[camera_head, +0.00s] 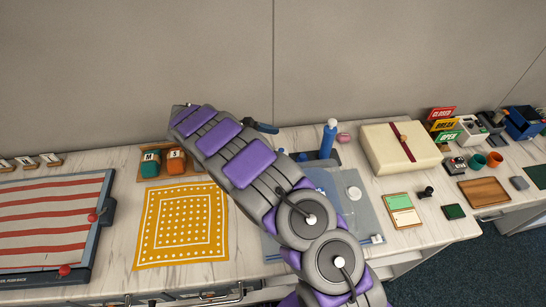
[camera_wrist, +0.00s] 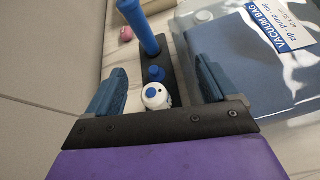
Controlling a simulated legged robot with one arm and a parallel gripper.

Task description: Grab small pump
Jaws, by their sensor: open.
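In the wrist view, a small white rounded pump-like thing (camera_wrist: 155,97) with a blue button on top stands on a dark holder (camera_wrist: 176,72). A short blue piece (camera_wrist: 156,73) stands just behind it, and a tall blue pump (camera_wrist: 139,24) rises at the holder's far end. My gripper (camera_wrist: 160,85) is open and empty, its blue fingers on either side of the white piece, with gaps showing. In the head view, the tall blue pump (camera_head: 329,138) shows to the right of my arm, which hides the small pieces.
A clear vacuum bag (camera_wrist: 265,55) lies right of the holder. A pink item (camera_wrist: 125,33) is beyond it. A ribboned cream box (camera_head: 400,147) stands to the right. A yellow cloth (camera_head: 182,225) and the orange and green pieces (camera_head: 163,161) are left. The wall is close behind.

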